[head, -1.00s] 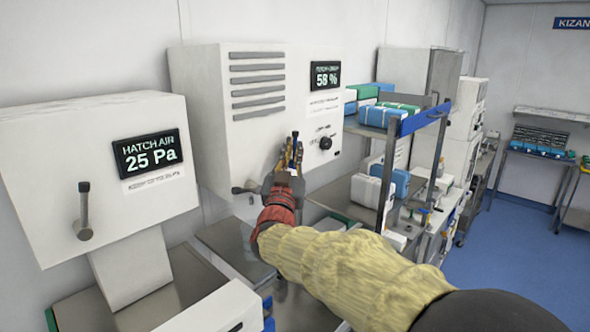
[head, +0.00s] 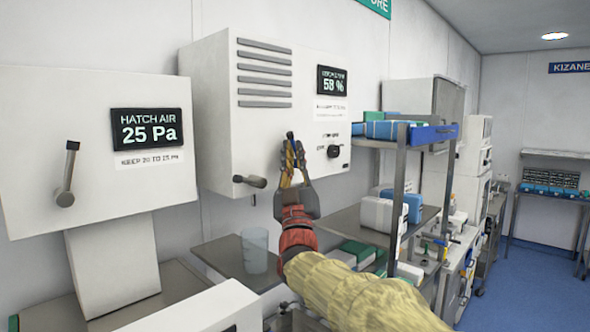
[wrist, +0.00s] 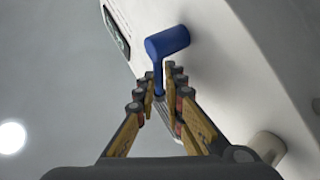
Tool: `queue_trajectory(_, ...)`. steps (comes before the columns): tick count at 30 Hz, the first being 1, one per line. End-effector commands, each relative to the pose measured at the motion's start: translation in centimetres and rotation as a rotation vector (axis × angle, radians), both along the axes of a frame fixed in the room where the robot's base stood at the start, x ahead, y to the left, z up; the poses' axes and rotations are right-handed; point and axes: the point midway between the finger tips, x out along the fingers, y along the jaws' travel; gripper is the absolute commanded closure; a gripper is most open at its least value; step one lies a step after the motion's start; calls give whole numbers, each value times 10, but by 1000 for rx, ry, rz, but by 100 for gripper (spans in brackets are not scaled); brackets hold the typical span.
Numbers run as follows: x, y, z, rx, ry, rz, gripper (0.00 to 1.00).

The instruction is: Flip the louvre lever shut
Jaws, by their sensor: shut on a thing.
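The louvre cabinet (head: 210,100) is a white wall box with grey slats (head: 264,78) on its front. My gripper (head: 291,146) is in front of this face, below the slats and left of a black dial. In the wrist view a blue lever (wrist: 168,43) stands off the white face. It has a thick cylindrical end and a thin stem. The stem runs down between the fingertips of my gripper (wrist: 158,92), which are shut on it. In the head view my fingers mostly hide the lever.
A stubby grey handle (head: 250,181) sticks out at the cabinet's lower left. The hatch air box (head: 60,100) with its own lever (head: 68,175) is at the left. A loaded shelf rack (head: 405,180) stands close on the right. A clear beaker (head: 255,250) is below.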

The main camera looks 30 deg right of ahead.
Motion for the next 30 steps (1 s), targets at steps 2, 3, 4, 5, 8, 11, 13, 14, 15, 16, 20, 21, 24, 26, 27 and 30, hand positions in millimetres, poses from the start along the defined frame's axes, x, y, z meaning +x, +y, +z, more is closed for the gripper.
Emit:
queue_trajectory(2, 0, -1, -7, -16, -5, -1, 100)
queue_trajectory(3, 0, 0, -7, -26, -7, -1, 100)
queue_trajectory(4, 0, 0, -7, -32, -9, -1, 100)
queue_trajectory(5, 0, 0, -7, -37, -11, -1, 100)
queue_trajectory(8, 0, 1, -6, -50, -17, -1, 100)
queue_trajectory(11, 0, 1, -5, -59, -19, 0, 100)
queue_trajectory(13, 0, 1, -5, -61, -20, 1, 100)
queue_trajectory(14, 0, 1, -5, -61, -20, 1, 100)
queue_trajectory(15, 0, 1, -5, -63, -21, 0, 100)
queue_trajectory(16, 0, 1, -5, -63, -21, 0, 100)
queue_trajectory(20, 0, 2, -4, -63, -21, 0, 100)
queue_trajectory(21, 0, 2, -4, -62, -21, 1, 100)
queue_trajectory(24, 0, 1, -4, -62, -21, 1, 89)
queue_trajectory(26, 0, 2, -4, -63, -21, 0, 86)
queue_trajectory(27, 0, 2, -4, -63, -21, 0, 83)
queue_trajectory(30, 0, 2, -3, -63, -21, 1, 80)
